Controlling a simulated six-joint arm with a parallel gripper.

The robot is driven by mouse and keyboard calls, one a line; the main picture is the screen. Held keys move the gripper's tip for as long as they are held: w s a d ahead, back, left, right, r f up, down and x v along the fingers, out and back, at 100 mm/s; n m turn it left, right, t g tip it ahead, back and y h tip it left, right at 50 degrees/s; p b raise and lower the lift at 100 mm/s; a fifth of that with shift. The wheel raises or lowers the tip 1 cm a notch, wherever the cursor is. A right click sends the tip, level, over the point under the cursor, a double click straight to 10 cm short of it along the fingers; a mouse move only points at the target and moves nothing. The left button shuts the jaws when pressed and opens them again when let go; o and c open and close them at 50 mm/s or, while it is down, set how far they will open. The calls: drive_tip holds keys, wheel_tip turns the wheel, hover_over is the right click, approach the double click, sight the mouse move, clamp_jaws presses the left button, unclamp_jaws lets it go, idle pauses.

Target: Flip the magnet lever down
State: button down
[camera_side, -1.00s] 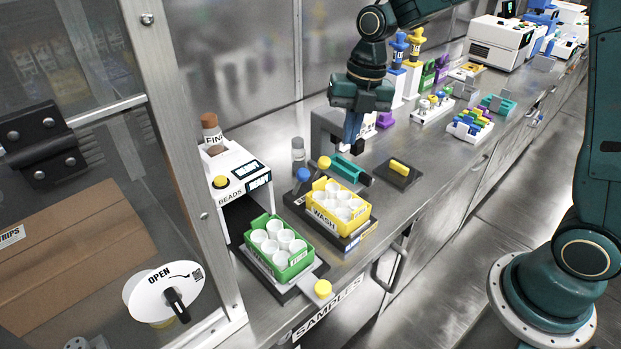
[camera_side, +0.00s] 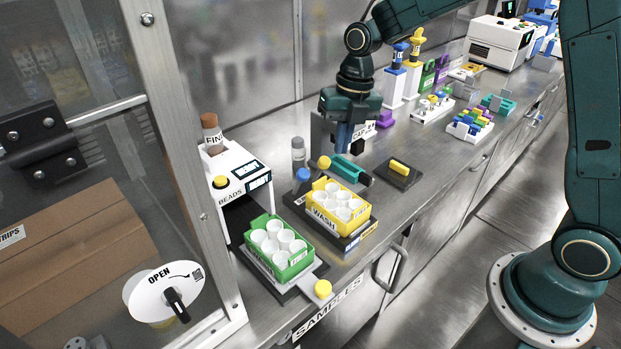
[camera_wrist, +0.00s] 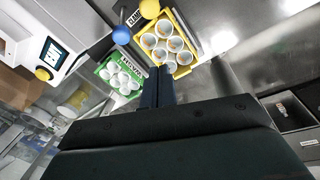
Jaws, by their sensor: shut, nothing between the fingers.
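A blue ball knob (camera_side: 304,174) and a yellow ball knob (camera_side: 324,162) stand close together at the back left of the yellow WASH rack (camera_side: 352,226). In the wrist view the blue knob (camera_wrist: 122,35) sits on a dark rod, with the yellow knob (camera_wrist: 150,8) beside it at the top edge. I cannot tell for sure which is the magnet lever. My gripper (camera_side: 350,148) points down above the bench, behind and right of the knobs, apart from them. Its fingers (camera_wrist: 158,72) are shut and empty; in the wrist view they overlap the yellow rack's lower left edge.
The white BEADS machine (camera_side: 237,168) is left. A teal holder (camera_side: 346,168) and a dark pad (camera_side: 398,177) lie right of the knobs.

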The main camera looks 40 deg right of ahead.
sight(318, 171)
drive_tip(key=f, duration=0.3)
drive_tip(key=a+f, duration=0.1)
drive_tip(key=f, duration=0.5)
drive_tip(key=shift+a, duration=0.2)
drive_tip(key=shift+w+d+r, duration=0.1)
drive_tip(key=shift+w+d, duration=0.15)
drive_tip(key=shift+w, duration=0.2)
drive_tip(key=shift+w+d+r, duration=0.1)
drive_tip(key=shift+w+d, duration=0.1)
drive_tip(key=shift+w, duration=0.25)
drive_tip(key=shift+w+d+r, duration=0.15)
drive_tip(key=shift+w+d, duration=0.1)
drive_tip(key=shift+w, duration=0.2)
drive_tip(key=shift+w+d+r, duration=0.15)
drive_tip(key=shift+w+d, duration=0.05)
drive_tip(key=shift+w, duration=0.2)
